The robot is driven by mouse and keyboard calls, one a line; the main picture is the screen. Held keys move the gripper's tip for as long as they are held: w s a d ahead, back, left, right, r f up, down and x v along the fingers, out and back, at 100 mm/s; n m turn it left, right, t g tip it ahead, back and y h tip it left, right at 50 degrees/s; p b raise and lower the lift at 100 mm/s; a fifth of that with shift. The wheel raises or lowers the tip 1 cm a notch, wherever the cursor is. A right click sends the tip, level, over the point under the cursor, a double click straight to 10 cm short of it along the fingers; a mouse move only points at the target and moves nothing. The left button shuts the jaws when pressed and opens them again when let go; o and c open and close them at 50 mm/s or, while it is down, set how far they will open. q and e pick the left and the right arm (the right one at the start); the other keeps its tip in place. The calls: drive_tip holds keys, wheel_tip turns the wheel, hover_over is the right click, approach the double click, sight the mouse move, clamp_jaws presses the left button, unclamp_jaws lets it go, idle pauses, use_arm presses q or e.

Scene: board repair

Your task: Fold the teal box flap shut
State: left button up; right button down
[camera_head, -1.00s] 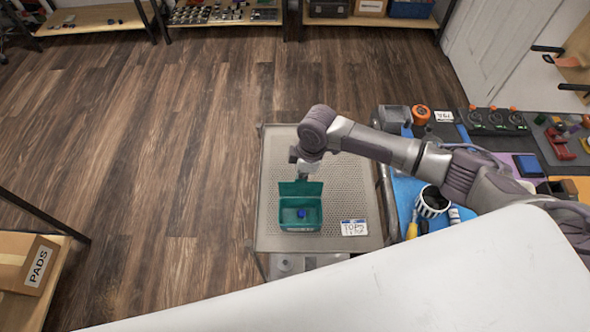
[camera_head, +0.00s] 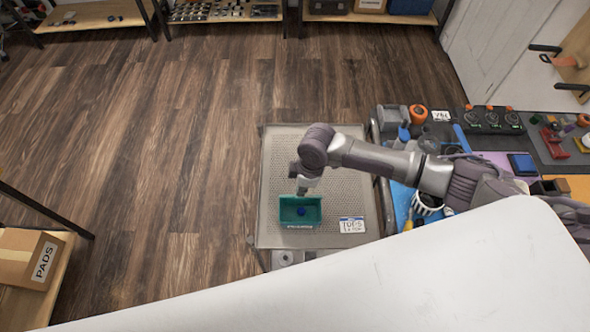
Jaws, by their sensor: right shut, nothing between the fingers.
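The teal box (camera_head: 288,218) stands on a perforated grey tray top, with a small blue item (camera_head: 301,211) visible inside. The box's inside shows, so it is not covered. Its flap no longer stands out clearly behind the back rim; its exact angle is hard to tell. My right gripper (camera_head: 302,190) is shut and empty, pointing down at the box's back edge, where the flap is. Whether it touches the flap cannot be told. My left gripper is not in view.
A white label card (camera_head: 351,225) lies right of the box on the perforated top (camera_head: 280,160). A crowded workbench with a blue mat (camera_head: 402,205) is at the right, under my right arm. A large white surface covers the front.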

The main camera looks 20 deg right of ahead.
drive_tip(key=shift+s+a+p, duration=0.25)
drive_tip(key=shift+s+p, duration=0.35)
drive_tip(key=shift+s, duration=0.2)
drive_tip(key=shift+s+a+p, duration=0.2)
drive_tip(key=shift+s+p, duration=0.35)
drive_tip(key=shift+s, duration=0.25)
drive_tip(key=shift+f, duration=0.15)
drive_tip(key=shift+f+b, duration=1.5)
drive_tip(key=shift+f, duration=0.55)
drive_tip(key=shift+r+p, duration=2.6)
drive_tip(key=shift+r, duration=0.95)
wheel_tip(320, 180, up, 2)
drive_tip(key=shift+r, duration=0.1)
